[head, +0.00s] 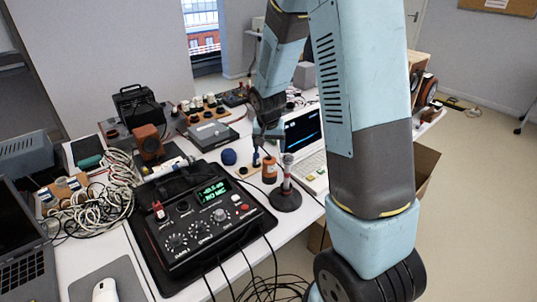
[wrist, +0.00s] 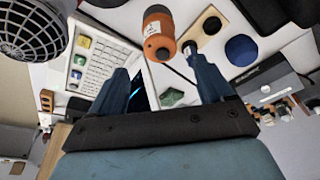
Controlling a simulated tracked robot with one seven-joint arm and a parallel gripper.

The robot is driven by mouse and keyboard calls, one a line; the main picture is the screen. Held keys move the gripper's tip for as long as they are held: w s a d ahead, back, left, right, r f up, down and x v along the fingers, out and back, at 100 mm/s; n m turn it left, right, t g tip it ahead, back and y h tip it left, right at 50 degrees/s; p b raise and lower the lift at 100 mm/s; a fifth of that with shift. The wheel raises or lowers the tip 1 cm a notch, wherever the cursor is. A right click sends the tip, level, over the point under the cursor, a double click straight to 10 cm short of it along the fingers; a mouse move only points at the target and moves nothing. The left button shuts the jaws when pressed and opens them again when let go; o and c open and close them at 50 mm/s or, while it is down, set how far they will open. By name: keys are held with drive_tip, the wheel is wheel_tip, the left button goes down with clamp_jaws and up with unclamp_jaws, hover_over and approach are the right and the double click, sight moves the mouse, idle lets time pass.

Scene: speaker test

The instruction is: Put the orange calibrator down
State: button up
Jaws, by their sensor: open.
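The orange calibrator (head: 269,174), a short cylinder with a dark band, appears to stand upright on the white table, just left of the microphone stand. In the wrist view the calibrator (wrist: 158,47) lies ahead of the gap between my fingertips, its round end towards the camera. My gripper (head: 262,150) is open and close above it. In the wrist view both blue fingers of my gripper (wrist: 157,62) are spread wide, with nothing held between them. The fingertips look clear of the calibrator's sides; exact contact is hard to tell.
The microphone (head: 287,162) on its round black base (head: 286,200) stands close to the right; its grille (wrist: 30,28) looms in the wrist view.

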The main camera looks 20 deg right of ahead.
drive_tip(key=s+d+r+n+t, duration=0.1)
drive_tip(key=s+r, duration=0.5)
drive_tip(key=r, duration=0.3)
drive_tip(key=s+r+n, duration=0.1)
drive_tip(key=s+r, duration=0.5)
drive_tip(key=r, duration=0.3)
drive_tip(key=s+r+n+t, duration=0.1)
drive_tip(key=s+r, duration=0.2)
drive_tip(key=s, duration=0.5)
drive_tip(key=s+r+n+y, duration=0.1)
drive_tip(key=s+r, duration=0.3)
drive_tip(key=s, duration=0.4)
drive_tip(key=shift+s+a+r+t, duration=0.25)
drive_tip(key=shift+s+r+t, duration=0.05)
drive_tip(key=shift+s+t, duration=0.1)
